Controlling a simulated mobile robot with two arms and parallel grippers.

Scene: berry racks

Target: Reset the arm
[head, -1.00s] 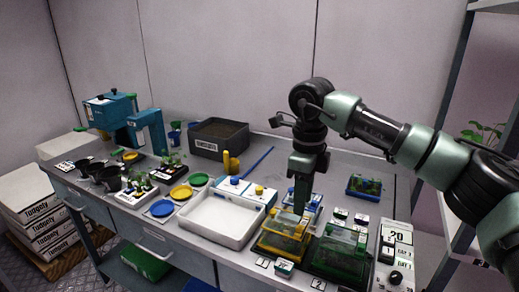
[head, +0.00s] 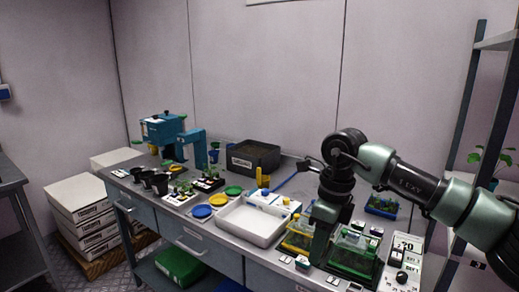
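My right arm comes in from the right side of the head view. My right gripper (head: 318,258) points down over the bench, between a yellow-rimmed container (head: 294,244) on its left and a green-rimmed container (head: 358,256) on its right. It hides part of both. Its fingertips are too dark and small to show whether they are open or shut, or how close they are to the containers. My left gripper is not in view.
The bench holds a white tray (head: 248,240), a dark soil bin (head: 252,172), potted seedlings, coloured dishes and a blue machine (head: 162,130) at the left. A panel marked 20 (head: 405,262) stands at the right. A shelf rack (head: 490,120) rises behind my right arm.

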